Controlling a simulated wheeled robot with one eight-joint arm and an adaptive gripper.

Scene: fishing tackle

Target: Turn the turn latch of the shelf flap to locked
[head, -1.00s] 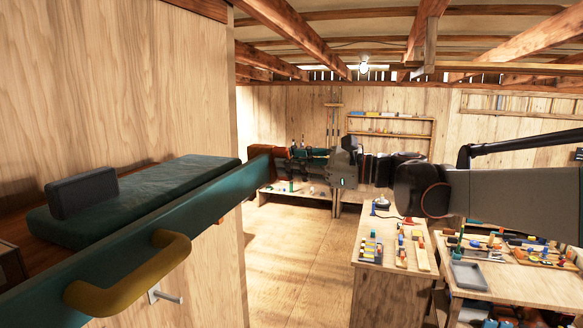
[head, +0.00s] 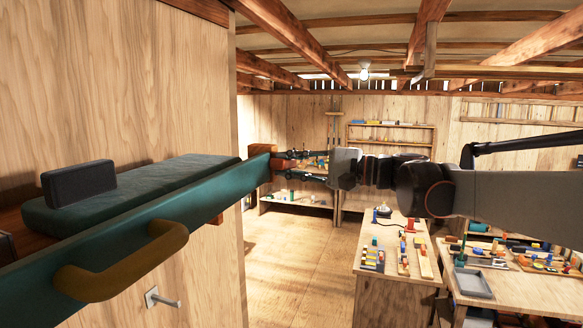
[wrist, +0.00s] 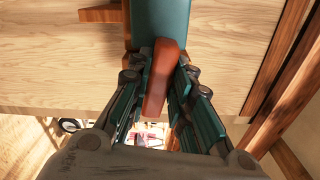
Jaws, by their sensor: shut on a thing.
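The shelf flap (head: 150,222) is a long teal board with a yellow-brown handle (head: 122,264) on its front. The turn latch (wrist: 160,85) is a red-brown block at the flap's far end. In the wrist view it lies between my fingers, long side roughly along the flap and slightly tilted. My gripper (wrist: 160,62) is shut on it, one finger on each side. In the head view my gripper (head: 292,166) is at the flap's far end, and the latch is small and partly hidden by the fingers. The flap's end shows in the wrist view (wrist: 160,20).
A dark green cushion (head: 135,190) and a dark grey block (head: 80,184) rest on the shelf behind the flap. A metal peg (head: 163,299) sticks out of the wooden panel below. Workbenches with small tackle stand at the right. The floor (head: 300,265) between is clear.

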